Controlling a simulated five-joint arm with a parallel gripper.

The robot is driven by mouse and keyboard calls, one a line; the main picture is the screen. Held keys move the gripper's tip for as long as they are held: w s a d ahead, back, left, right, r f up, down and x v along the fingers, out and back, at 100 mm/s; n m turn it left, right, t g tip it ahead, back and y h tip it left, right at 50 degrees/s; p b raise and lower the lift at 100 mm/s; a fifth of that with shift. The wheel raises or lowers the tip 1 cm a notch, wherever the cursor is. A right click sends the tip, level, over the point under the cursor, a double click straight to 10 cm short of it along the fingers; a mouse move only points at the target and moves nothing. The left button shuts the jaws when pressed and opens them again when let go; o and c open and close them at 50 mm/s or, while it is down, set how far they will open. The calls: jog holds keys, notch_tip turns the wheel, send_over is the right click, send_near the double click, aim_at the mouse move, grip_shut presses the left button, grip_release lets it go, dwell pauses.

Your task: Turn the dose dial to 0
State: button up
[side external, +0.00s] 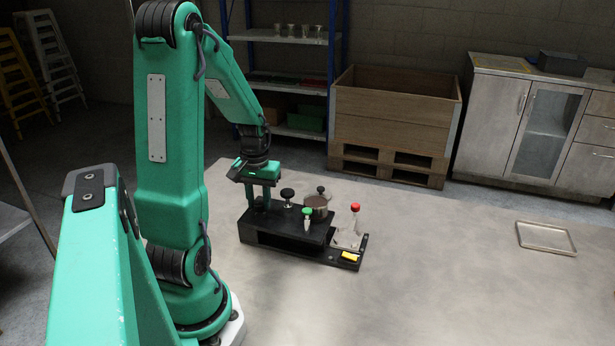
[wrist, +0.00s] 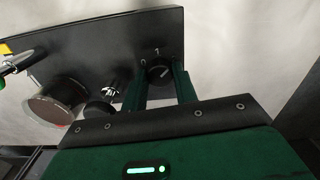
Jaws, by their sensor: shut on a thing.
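The dose dial (wrist: 158,70) is a small round black knob with a pale pointer line, on a black panel (wrist: 100,45). A white "1" shows just above the dial, with a small mark, perhaps "0", to its left. The pointer slants toward the upper right in the wrist view, not clearly at either mark. My gripper (wrist: 161,88) has its two green fingers on either side of the dial, shut on it. In the side view my gripper (side external: 259,205) reaches down to the left end of the black unit (side external: 268,227), and the dial is hidden there.
The unit also carries a black knob (side external: 287,194), a brown-topped round part (side external: 316,205), a green-topped lever (side external: 307,214), a red-topped part (side external: 355,208) and a yellow piece (side external: 349,256). A shallow tray (side external: 546,238) lies far right. The surface between is clear.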

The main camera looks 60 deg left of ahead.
jog(key=n, duration=0.5)
jog(key=shift+n, duration=0.3)
jog(key=n, duration=1)
jog(key=shift+n, duration=0.4)
jog(key=n, duration=0.4)
jog(key=shift+n, duration=0.4)
jog(key=o, duration=1)
jog(key=shift+c, duration=0.2)
jog(key=shift+r, duration=0.1)
